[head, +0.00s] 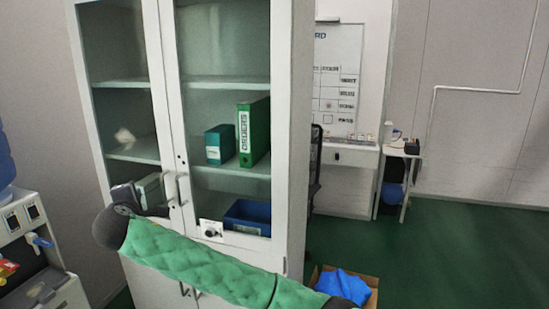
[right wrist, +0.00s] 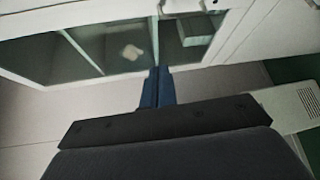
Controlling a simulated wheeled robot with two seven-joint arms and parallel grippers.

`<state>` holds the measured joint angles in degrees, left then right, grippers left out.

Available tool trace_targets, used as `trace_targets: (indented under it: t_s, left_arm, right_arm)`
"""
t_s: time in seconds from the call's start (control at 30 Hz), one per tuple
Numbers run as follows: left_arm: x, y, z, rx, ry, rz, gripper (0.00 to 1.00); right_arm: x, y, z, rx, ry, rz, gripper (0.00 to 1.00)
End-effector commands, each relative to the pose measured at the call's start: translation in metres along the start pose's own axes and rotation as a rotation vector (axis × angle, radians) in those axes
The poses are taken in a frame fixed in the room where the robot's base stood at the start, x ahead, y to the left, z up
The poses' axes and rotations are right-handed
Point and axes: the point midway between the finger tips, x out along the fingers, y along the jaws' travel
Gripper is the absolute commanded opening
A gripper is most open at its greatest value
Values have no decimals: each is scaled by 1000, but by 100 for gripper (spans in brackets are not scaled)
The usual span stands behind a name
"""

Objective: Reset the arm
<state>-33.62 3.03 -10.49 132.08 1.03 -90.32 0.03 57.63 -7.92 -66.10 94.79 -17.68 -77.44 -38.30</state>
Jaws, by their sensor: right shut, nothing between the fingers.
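My right arm, in a green quilted sleeve, crosses the bottom of the head view from lower right to upper left. Its dark right gripper (head: 126,194) is in front of the cabinet's left glass door, left of the door handles. In the right wrist view its blue fingers (right wrist: 157,88) are together with nothing between them, in front of the cabinet glass. I cannot tell whether they touch it. My left gripper is not in view.
A white cabinet (head: 299,130) with shut glass doors holds a green binder (head: 254,133), a teal box (head: 213,146) and a blue bin (head: 247,216). A water dispenser (head: 22,225) stands left. A cardboard box (head: 372,282) holding something blue is at lower right. Green floor (head: 450,250) is clear at right.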

Motion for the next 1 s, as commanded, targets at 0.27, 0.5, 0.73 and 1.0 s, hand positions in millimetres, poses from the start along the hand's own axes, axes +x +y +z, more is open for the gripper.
trace_targets:
  t_s: [0.27,0.5,0.73,1.0]
  left_arm:
    - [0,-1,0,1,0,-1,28]
    - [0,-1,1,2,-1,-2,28]
    - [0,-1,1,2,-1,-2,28]
    - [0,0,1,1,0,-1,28]
  right_arm:
    - [-31,26,53,475,10,-78,0]
    - [-51,2,110,848,-15,-190,0]
    - [-71,-55,170,1148,-75,-307,0]
    - [-99,-139,230,1369,-171,-422,0]
